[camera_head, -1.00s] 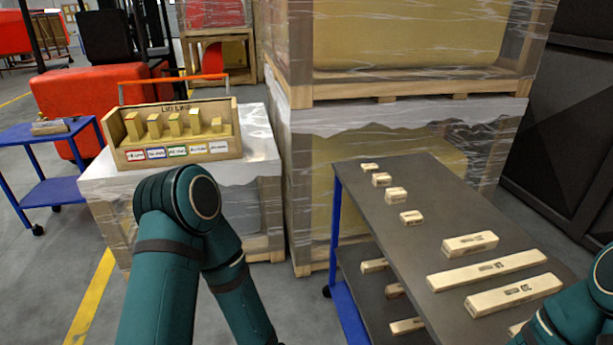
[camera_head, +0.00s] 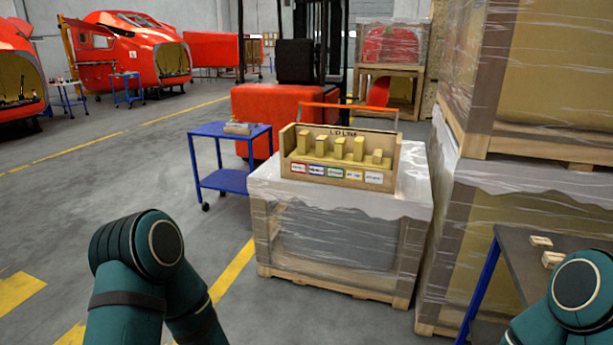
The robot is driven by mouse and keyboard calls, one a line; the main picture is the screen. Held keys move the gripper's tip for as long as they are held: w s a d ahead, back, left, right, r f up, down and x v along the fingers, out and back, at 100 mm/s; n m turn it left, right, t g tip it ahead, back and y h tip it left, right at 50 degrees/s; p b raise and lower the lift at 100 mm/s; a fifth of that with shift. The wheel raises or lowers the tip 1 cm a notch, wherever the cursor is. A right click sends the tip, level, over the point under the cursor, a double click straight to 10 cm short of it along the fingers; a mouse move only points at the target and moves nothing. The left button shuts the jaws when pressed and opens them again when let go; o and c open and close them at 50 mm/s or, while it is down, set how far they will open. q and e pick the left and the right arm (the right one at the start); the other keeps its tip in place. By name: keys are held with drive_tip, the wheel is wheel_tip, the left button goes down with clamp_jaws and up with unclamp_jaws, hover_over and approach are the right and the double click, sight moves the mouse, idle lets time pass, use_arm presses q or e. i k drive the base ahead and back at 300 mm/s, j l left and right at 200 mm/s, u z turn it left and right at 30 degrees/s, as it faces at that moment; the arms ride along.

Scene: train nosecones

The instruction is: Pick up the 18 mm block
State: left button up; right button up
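Two pale blocks (camera_head: 541,242) lie on the dark top of a cart at the lower right, partly behind my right arm. I cannot tell which block is the 18 mm one. My two arms show at the lower left and lower right, but both grippers are out of the picture.
The wrapped crate (camera_head: 335,250) stands in the middle, beside taller wrapped crates (camera_head: 530,190) on the right. A blue cart (camera_head: 222,180) with a small item on top stands left of it. The grey cart top (camera_head: 512,262) is at lower right. Open floor lies at left.

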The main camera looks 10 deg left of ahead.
sight(539, 241)
drive_tip(key=z, duration=1.3)
